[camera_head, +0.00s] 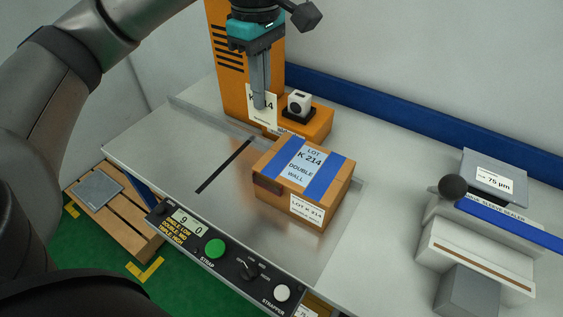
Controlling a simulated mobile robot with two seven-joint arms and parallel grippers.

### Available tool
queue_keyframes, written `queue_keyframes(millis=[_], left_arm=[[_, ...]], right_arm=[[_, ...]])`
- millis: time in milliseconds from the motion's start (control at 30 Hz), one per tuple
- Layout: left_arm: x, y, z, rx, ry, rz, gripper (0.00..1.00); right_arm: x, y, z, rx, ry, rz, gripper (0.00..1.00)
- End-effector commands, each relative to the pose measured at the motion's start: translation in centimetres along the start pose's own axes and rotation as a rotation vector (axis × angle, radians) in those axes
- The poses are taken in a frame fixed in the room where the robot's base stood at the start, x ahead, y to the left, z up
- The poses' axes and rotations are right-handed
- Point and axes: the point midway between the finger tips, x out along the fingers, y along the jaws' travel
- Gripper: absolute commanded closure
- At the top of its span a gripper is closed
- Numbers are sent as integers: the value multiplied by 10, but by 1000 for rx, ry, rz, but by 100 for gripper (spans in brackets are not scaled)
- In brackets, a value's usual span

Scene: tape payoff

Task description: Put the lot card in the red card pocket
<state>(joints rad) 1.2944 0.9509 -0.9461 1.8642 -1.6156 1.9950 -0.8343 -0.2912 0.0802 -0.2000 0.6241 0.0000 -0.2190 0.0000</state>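The lot card (270,119) is a cream card printed "K 214", its middle digit covered by a finger. It hangs upright in front of the orange machine. My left gripper (263,101), with a teal band, points down with its fingers close together, shut on the card's upper part. No clearly red card pocket shows; a dark reddish-brown patch (267,185) is on the carton's left side, and I cannot tell if it is the pocket. My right gripper is not in view.
The orange strapping machine (233,75) stands behind the card, with a small white device (299,102) on its low part. A carton (333,193) labelled "LOT K 214" is on the steel table (190,150). A sleeve sealer (475,250) stands right. The table's left is clear.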

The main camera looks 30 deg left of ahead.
Motion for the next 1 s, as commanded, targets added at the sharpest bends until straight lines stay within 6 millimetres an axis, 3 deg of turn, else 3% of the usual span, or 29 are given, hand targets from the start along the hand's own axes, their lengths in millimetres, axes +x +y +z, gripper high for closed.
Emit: queue_keyframes(millis=[67,167,700,1000], left_arm=[[-6,0,-1,-28,0,0,100],[2,-1,-1,-40,-1,-4,100],[130,-1,-2,-39,0,-5,100],[156,-1,-1,-39,1,-2,100]], right_arm=[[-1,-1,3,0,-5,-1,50],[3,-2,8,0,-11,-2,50],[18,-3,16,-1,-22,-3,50],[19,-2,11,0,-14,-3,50]])
